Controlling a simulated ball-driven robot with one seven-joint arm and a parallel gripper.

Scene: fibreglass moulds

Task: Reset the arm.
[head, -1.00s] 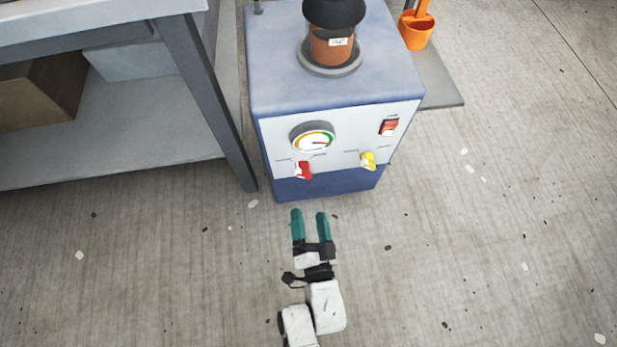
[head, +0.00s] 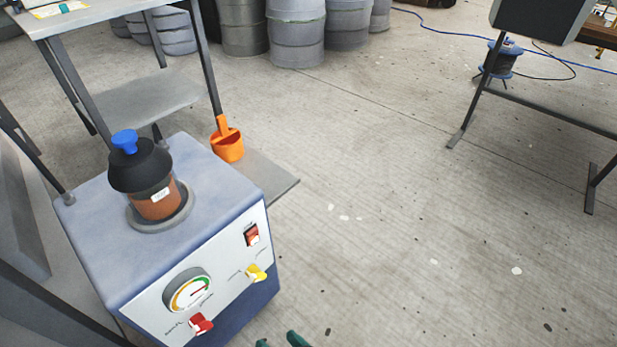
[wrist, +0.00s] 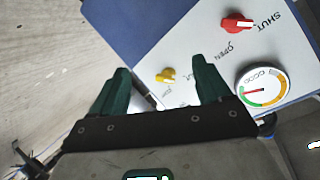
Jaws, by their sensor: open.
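My gripper (wrist: 160,90) is open and empty in the wrist view, its two green fingers apart. It points at the front panel of the blue and white machine (wrist: 215,50), without visible contact. In the head view only the green fingertips (head: 279,341) show at the bottom edge, below the machine (head: 200,235); the rest of the arm is out of frame.
The machine's front has a gauge (head: 188,291), a red valve handle (head: 201,323), a yellow one (head: 256,273) and a red switch (head: 251,234). A black-capped jar (head: 155,185) stands on top. An orange scoop (head: 227,142) is behind. Open floor lies to the right.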

